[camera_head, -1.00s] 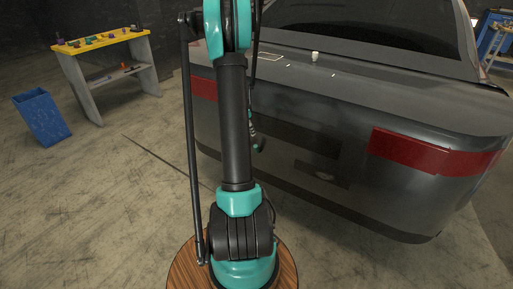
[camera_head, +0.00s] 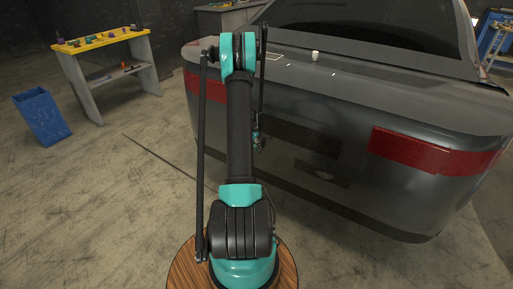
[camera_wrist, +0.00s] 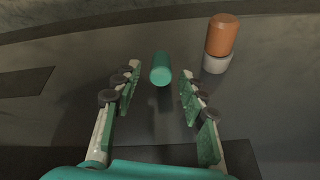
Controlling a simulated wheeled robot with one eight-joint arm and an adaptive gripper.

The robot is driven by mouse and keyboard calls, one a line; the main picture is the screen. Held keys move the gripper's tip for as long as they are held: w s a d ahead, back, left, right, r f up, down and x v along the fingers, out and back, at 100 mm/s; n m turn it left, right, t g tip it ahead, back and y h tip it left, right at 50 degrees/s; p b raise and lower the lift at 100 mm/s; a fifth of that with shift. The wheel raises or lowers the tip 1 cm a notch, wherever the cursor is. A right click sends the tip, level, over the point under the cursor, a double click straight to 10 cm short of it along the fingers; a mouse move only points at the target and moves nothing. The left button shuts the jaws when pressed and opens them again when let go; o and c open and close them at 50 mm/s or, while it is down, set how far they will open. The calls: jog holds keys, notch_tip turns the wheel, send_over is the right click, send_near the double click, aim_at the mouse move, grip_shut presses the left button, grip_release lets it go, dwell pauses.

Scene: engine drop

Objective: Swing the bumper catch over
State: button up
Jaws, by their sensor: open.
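My gripper (camera_wrist: 159,76) is open in the wrist view, with its two green-padded fingers apart. A teal rounded peg (camera_wrist: 161,67) stands from a dark surface, showing between the fingertips with gaps on both sides; it looks like the bumper catch's handle, but I cannot be sure. Its lower part and pivot are not clear. In the head view my gripper (camera_head: 259,142) is small and dark, hanging before the car's rear bumper (camera_head: 345,205). The catch cannot be made out there.
An orange capsule on a pale round base (camera_wrist: 217,62) stands right of the fingers in the wrist view. The car (camera_head: 400,105) fills the right. A yellow-topped workbench (camera_head: 100,40) and blue bin (camera_head: 42,116) stand left, with open floor between.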

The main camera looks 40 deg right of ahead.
jog(key=shift+x, duration=1.2)
grip_shut()
